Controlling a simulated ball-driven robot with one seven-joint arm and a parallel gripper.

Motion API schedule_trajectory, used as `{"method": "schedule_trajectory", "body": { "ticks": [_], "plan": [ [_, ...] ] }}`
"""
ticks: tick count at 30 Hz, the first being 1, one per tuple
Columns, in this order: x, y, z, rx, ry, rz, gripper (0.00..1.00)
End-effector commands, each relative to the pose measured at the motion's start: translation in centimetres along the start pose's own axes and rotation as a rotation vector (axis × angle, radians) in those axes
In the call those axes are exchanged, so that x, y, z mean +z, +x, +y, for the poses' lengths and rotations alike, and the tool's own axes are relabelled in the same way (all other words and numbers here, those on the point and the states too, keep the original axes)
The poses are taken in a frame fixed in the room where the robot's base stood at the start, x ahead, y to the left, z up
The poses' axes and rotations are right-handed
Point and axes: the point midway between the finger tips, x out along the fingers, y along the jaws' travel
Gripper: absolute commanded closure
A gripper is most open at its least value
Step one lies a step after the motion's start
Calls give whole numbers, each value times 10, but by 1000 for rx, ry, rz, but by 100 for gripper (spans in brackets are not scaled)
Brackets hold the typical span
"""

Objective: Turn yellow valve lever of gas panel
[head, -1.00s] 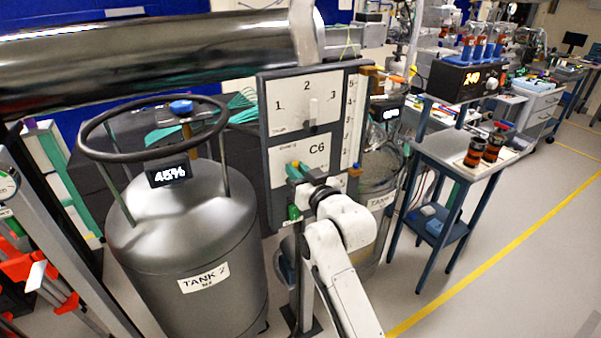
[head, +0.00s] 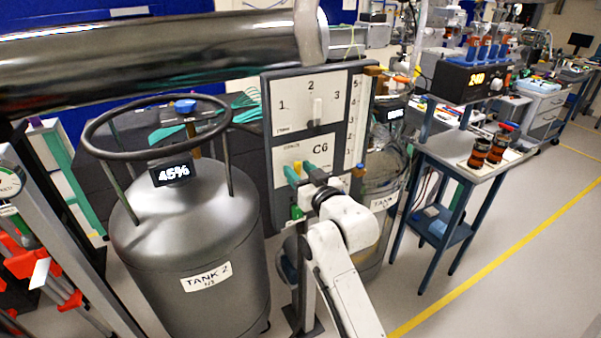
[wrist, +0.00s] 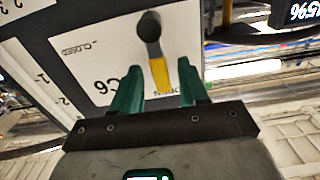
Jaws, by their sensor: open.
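The gas panel (head: 310,140) is a white board in a dark frame, marked C6 and with a 1-2-3 scale above. The yellow valve lever (wrist: 158,68) shows in the wrist view, running from a dark round pivot (wrist: 148,27) down to between my fingers. The lever's end lies near the OPEN label (wrist: 164,118); the CLOSED label (wrist: 78,48) is off to the left. My gripper (wrist: 161,84) is open, with one green finger on each side of the lever. I cannot tell whether either finger touches it. In the head view my gripper (head: 300,173) is at the panel's lower part and mostly hides the lever.
A grey tank (head: 190,235) marked TANK 2, with a ring handle (head: 155,104), stands just left of the panel. A second tank (head: 385,190) is behind it at right. A blue-legged cart (head: 455,155) is farther right. Open floor lies right of my arm.

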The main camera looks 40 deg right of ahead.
Motion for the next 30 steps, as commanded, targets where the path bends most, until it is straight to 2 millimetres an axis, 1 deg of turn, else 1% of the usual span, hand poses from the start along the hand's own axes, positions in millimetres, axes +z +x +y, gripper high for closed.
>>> {"method": "schedule_trajectory", "body": {
  "ticks": [5, 8, 11, 18, 21, 24, 30],
  "plan": [
    [0, -2, 0, 0, 0, 1, 56],
    [1, -10, 0, 0, -1, 1, 56],
    [2, -26, 0, 0, -2, 0, 56],
    [3, -73, 0, -1, -1, -1, 56],
    [2, -89, 0, -1, -1, -1, 56],
    [2, -100, 0, -1, -1, -1, 56],
    [0, -108, 0, 0, 0, 0, 56]
  ]
}}
